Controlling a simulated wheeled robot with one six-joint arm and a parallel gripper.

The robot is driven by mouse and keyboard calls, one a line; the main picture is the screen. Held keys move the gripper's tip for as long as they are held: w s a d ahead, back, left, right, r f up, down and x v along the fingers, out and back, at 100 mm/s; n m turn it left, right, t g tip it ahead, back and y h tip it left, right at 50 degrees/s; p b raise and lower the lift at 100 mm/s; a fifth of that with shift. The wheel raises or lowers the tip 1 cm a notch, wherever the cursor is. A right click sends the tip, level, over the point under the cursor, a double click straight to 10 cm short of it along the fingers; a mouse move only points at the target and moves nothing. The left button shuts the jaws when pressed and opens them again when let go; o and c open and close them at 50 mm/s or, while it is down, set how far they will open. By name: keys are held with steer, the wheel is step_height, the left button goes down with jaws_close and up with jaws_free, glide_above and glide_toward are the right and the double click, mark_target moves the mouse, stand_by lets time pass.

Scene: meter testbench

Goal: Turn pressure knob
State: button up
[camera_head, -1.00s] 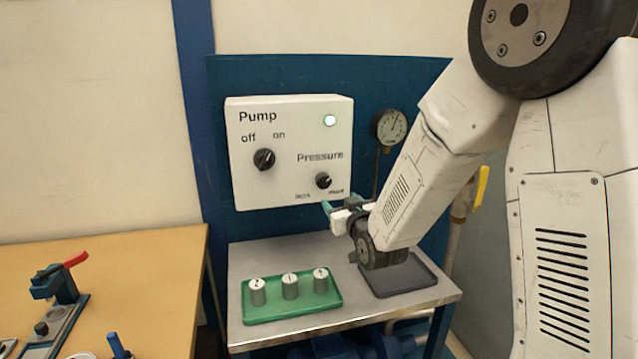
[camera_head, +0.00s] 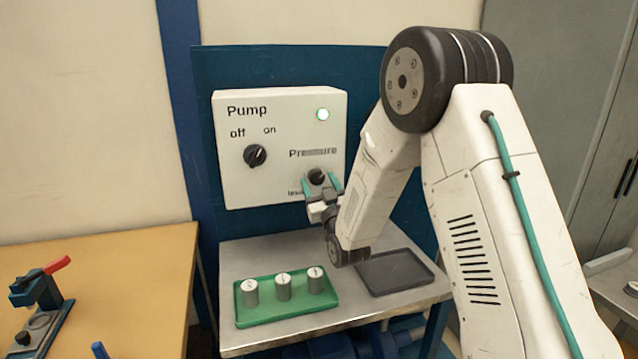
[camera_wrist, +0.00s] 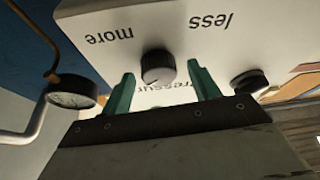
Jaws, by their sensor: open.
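The pressure knob (camera_head: 317,176) is a small black knob at the lower right of the white pump panel (camera_head: 232,185). In the wrist view the knob (camera_wrist: 158,68) shows upside down, between the "less" and "more" labels. My gripper (camera_head: 321,184) is at the panel, its teal fingers open on either side of the knob. In the wrist view the two fingers of my gripper (camera_wrist: 162,85) flank the knob with gaps on both sides. The "more" label is hidden by my gripper in the head view.
The larger pump knob (camera_head: 255,156) is at the panel's left; a lamp (camera_head: 323,114) glows at upper right. A pressure gauge (camera_wrist: 72,91) is beside the panel. Below, a green tray (camera_head: 262,318) holds three metal cylinders, beside an empty dark tray (camera_head: 395,272).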

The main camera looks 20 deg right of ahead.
steer(key=shift+w+r, duration=0.15)
steer(key=shift+w, duration=0.15)
steer(key=c, duration=1)
steer(key=shift+m+h, duration=0.6)
steer(key=shift+m, duration=0.4)
steer(key=o, duration=1)
